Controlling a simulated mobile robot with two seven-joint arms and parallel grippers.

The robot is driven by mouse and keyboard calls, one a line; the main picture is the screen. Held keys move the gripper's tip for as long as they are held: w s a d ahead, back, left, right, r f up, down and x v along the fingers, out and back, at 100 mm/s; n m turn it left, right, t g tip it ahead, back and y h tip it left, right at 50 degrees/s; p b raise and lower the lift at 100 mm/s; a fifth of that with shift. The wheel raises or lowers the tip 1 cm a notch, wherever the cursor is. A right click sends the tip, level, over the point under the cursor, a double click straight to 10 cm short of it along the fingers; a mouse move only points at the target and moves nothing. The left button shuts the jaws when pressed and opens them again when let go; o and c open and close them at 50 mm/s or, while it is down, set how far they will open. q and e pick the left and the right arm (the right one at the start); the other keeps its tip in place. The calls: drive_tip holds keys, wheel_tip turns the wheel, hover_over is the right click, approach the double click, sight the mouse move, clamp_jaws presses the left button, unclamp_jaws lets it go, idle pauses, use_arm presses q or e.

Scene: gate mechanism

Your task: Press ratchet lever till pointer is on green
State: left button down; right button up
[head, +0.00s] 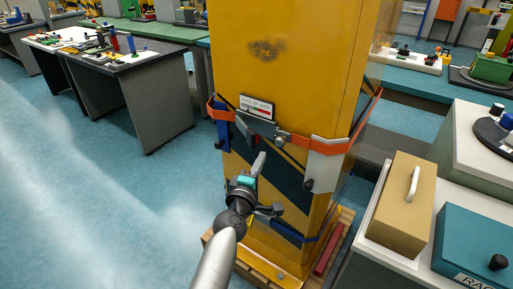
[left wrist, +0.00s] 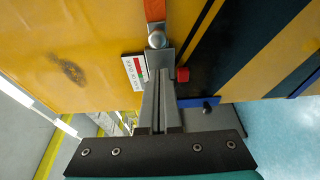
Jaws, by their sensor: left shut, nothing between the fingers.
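The ratchet (head: 259,127) is a grey metal mechanism on an orange strap around a yellow cabinet, in the middle of the head view. In the left wrist view its metal body (left wrist: 158,60) and round bolt (left wrist: 156,40) lie just beyond my fingertips. A small white label with a red patch (head: 257,105) sits above it; the label also shows in the left wrist view (left wrist: 133,70). I cannot make out the pointer or tell which part is the lever. My left gripper (head: 260,157) is shut and empty, below the ratchet; contact is unclear. My right gripper is not in view.
The yellow cabinet (head: 283,55) stands on a wooden pallet (head: 345,222). An orange strap (head: 308,142) and a blue strap (left wrist: 225,100) cross it. A tan box (head: 401,205) and a teal box (head: 480,240) stand close on the right. Open blue floor (head: 95,200) lies left.

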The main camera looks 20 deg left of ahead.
use_arm(q)
drive_tip(key=shift+s+d, duration=0.45)
drive_tip(key=shift+s, duration=0.3)
drive_tip(key=shift+s+d, duration=0.4)
drive_tip(key=shift+s, duration=0.35)
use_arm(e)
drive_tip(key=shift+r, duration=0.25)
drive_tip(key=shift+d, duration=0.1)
use_arm(q)
drive_tip(key=shift+a, duration=0.1)
